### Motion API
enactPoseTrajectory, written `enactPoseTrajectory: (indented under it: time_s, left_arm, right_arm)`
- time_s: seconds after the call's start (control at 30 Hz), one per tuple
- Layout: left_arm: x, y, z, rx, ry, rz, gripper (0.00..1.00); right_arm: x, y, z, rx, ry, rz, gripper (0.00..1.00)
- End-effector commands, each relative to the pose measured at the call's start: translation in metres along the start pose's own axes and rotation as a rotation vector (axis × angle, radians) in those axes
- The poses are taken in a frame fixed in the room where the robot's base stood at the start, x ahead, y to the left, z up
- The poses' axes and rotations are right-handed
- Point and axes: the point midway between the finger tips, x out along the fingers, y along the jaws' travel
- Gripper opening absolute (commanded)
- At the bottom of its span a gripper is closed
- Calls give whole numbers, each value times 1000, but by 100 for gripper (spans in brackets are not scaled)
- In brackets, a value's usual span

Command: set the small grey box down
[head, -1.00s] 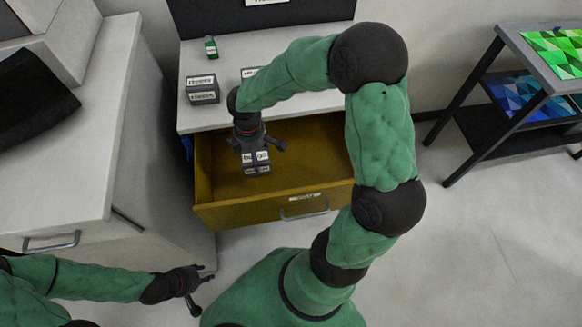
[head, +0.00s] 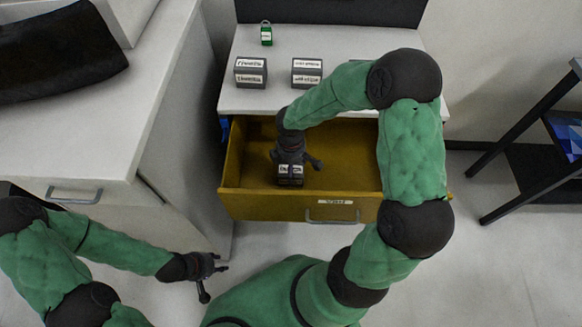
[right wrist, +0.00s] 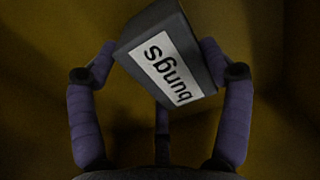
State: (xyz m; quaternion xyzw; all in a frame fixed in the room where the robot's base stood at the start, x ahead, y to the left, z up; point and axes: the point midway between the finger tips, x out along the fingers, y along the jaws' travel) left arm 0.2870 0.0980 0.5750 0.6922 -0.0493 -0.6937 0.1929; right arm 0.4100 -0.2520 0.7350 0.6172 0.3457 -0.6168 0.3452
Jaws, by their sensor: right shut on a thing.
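The small grey box (head: 290,174) is dark grey with a white label reading "bungs", seen in the right wrist view (right wrist: 163,62). My right gripper (head: 296,161) is shut on it, with one finger on each side, inside the open yellow drawer (head: 345,212). The box looks tilted in the right wrist view. I cannot tell whether its underside touches the drawer floor. My left gripper (head: 214,272) is empty at the lower left, beside the cabinet, with its fingers apart.
Two other labelled grey boxes (head: 251,72) (head: 306,72) and a green padlock (head: 266,35) stand on the white top above the drawer. A white cabinet (head: 90,130) is at the left. A dark shelf rack (head: 530,170) is at the right. The drawer floor around the box is clear.

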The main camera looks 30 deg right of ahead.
Motion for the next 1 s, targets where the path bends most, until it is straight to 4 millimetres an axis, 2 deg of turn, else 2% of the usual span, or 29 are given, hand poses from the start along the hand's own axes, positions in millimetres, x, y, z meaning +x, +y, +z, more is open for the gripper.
enactPoseTrajectory:
  time_s: [0.3, 0.33, 0.4, 0.8, 0.87, 1.0]
  left_arm:
    - [1, 0, 0, 0, 1, 0, 40]
    - [1, 0, 0, 0, 1, 0, 40]
    - [0, 0, 0, 0, 0, 0, 40]
    - [-1, 0, 0, 0, 0, 0, 40]
    - [-3, 1, 0, 0, 0, 0, 40]
    - [-13, 5, 0, 0, 0, 0, 40]
  right_arm:
    - [2, 1, 0, 0, 0, 1, 40]
    - [2, 0, 0, 0, 0, 1, 85]
    - [1, 0, 0, 0, 0, 1, 100]
    - [-1, 0, 0, 0, 0, 1, 100]
    - [-4, 0, 0, 0, 0, 1, 100]
    - [-24, 1, 0, 0, 0, 3, 100]
